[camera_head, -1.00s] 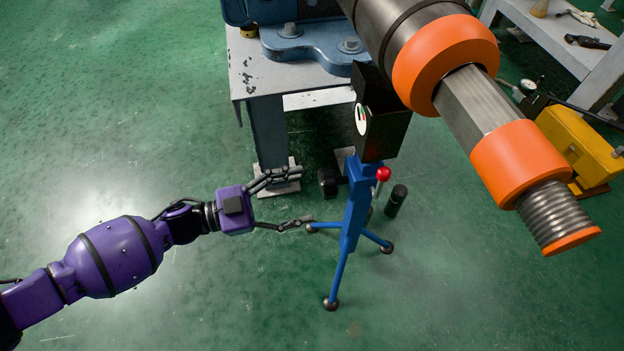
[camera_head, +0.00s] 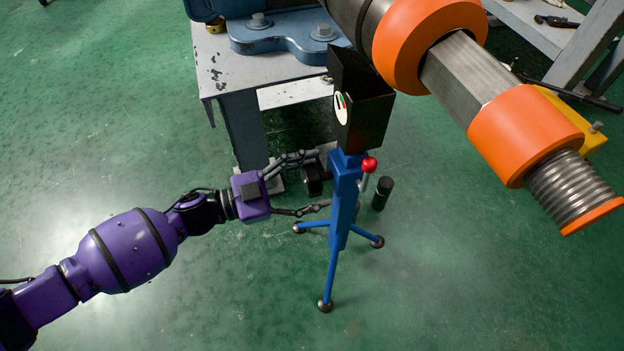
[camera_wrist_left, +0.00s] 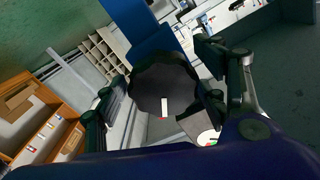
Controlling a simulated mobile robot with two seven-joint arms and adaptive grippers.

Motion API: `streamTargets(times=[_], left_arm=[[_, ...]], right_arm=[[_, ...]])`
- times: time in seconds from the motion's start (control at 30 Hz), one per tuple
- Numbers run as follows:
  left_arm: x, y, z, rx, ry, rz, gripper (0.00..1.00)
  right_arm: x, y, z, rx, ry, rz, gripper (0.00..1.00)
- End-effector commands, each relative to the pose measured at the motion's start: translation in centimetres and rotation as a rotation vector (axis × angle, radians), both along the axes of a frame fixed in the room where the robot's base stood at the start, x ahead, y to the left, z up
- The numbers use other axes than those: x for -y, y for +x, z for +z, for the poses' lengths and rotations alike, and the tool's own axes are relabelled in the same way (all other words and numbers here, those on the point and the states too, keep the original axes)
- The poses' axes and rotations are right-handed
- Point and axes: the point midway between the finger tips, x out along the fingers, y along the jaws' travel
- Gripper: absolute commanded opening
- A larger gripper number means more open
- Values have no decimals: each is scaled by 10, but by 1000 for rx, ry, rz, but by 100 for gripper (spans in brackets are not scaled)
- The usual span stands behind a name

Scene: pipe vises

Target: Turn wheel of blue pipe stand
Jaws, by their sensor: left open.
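The blue pipe stand (camera_head: 345,202) stands upright on three legs, with a black V-shaped head (camera_head: 362,108) and a red-knobbed lever (camera_head: 369,165). Its black wheel (camera_head: 313,180) faces my left arm on the stand's left side. In the left wrist view the wheel (camera_wrist_left: 160,84) is a dark, many-sided disc with a white mark on its face. My left gripper (camera_head: 322,179) is open, with one finger on each side of the wheel; it also shows in the left wrist view (camera_wrist_left: 160,72). I cannot tell whether the fingers touch it. My right gripper is out of view.
A large pipe with orange collars (camera_head: 525,135) hangs over the upper right. A grey worktable (camera_head: 230,75) with blue metalwork stands behind the stand. A small black cylinder (camera_head: 382,193) is right of it. The green floor at the front is clear.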

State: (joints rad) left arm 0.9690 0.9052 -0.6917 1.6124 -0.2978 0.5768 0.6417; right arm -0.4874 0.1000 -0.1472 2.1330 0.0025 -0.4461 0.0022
Motion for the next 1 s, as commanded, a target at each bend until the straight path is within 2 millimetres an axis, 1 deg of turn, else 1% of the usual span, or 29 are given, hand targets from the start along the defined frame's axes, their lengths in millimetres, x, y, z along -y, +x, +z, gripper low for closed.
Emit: streamTargets(times=[0.07,0.4,0.73,0.87,1.0], left_arm=[[0,0,0,0,0,0,66],[0,-1,0,0,0,-1,22],[0,-2,-1,46,17,-2,22],[0,-1,-1,112,38,-2,22],[0,-1,-2,213,71,-2,22]], right_arm=[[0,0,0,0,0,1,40],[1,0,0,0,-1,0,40],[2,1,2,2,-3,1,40],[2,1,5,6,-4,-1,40],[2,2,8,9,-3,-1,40]])
